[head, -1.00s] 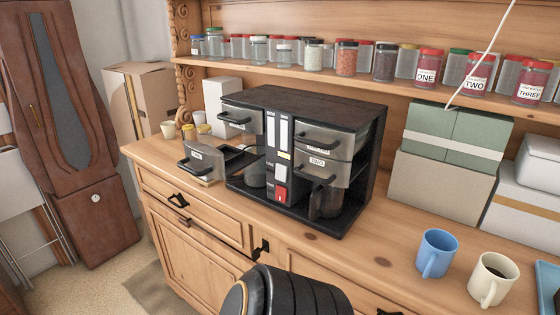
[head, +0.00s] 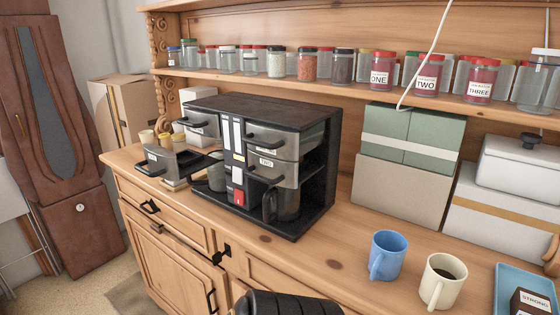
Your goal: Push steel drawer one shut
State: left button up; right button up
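The black drawer unit (head: 262,104) stands on the wooden dresser top. In its right column, a grey steel drawer (head: 292,146) sits above another steel drawer labelled TWO (head: 284,175). The upper one's label is mostly hidden by a black handle, so I cannot read its number. Both fronts stick out somewhat from the frame. In the left column, an upper drawer (head: 203,124) also sticks out, and a lower drawer (head: 160,161) is pulled far out; its label is too small to read. Neither gripper shows; only a black ribbed part of my arm enters at the bottom.
A glass pot (head: 288,204) stands in the unit's lower right bay. A blue mug (head: 386,256), a cream mug (head: 441,282) and a blue tray (head: 507,294) are at the right. Jars line the shelf (head: 350,90) above. The dresser top before the unit is clear.

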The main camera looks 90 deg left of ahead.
aim_at(160, 162)
jog(key=i+u, duration=0.1)
jog(key=u, duration=1.4)
